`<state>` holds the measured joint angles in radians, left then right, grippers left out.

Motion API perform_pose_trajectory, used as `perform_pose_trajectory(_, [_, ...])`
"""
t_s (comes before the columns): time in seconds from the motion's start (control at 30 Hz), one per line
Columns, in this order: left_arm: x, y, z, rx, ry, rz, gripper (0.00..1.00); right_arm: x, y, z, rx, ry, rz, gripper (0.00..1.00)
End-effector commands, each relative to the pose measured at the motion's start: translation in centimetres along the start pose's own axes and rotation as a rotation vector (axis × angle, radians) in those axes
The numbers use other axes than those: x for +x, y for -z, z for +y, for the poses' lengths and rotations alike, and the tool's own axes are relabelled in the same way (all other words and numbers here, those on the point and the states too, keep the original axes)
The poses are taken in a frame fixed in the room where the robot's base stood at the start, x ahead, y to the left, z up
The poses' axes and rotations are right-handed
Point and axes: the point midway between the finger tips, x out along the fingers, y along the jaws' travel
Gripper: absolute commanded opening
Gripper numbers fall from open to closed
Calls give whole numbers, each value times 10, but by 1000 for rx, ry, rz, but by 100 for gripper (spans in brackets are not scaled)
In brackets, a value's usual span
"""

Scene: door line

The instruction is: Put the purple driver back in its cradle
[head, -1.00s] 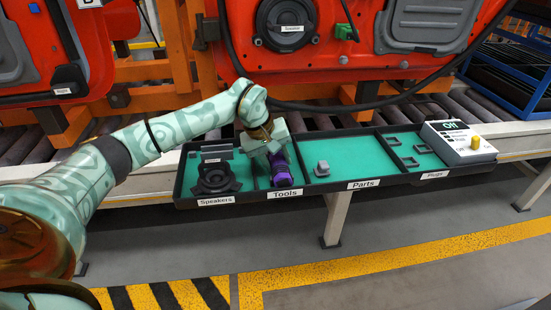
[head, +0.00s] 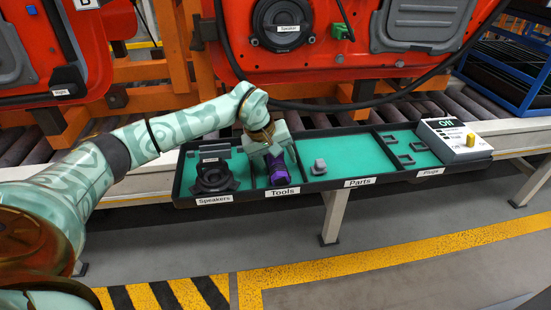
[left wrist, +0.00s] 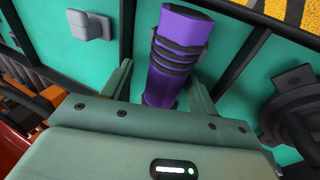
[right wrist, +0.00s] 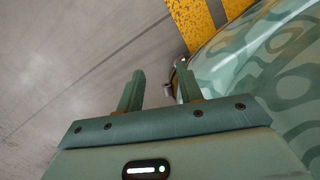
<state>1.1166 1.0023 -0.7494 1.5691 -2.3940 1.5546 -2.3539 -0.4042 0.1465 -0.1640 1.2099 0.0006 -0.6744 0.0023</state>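The purple driver (head: 278,168) is in the Tools compartment (head: 283,193) of the black tray with a green floor. My left gripper (head: 267,147) is just above and behind it. In the left wrist view the driver (left wrist: 172,55), with dark bands around it, stands between the two spread fingers of my left gripper (left wrist: 162,92), with a gap visible on each side. Its lower end is hidden behind the gripper body. I cannot make out a cradle. My right gripper (right wrist: 157,92) is open and empty over the grey floor, away from the tray.
A black speaker (head: 214,176) lies in the Speakers compartment to the left. A small grey part (head: 319,167) sits in Parts, and several grey plugs (head: 405,159) in Plugs. Red door panels (head: 345,60) hang behind.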

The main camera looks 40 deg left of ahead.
Motion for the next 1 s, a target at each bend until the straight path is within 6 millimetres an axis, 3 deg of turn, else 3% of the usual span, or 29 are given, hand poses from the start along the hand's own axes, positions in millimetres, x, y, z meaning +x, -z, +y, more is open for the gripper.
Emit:
perform_pose_trajectory(0.47, [6, 0, -9, -8, 24, -3, 64, 2, -3, -2, 2, 4, -4, 36])
perform_pose_trajectory(0.57, [6, 1, -10, -9, 24, -2, 64, 8, -12, -7, 11, 14, -13, 36])
perform_pose_trajectory(0.77, [6, 2, -10, -9, 26, 0, 64, 26, -52, -27, 55, 55, -49, 36])
perform_pose_trajectory(0.87, [-34, 3, -6, -7, 17, 10, 64, 18, -65, -38, 94, 70, -40, 36])
perform_pose_trajectory(1.0, [-79, 2, -1, -5, 8, 10, 64, 5, -65, -48, 134, 83, -12, 36])
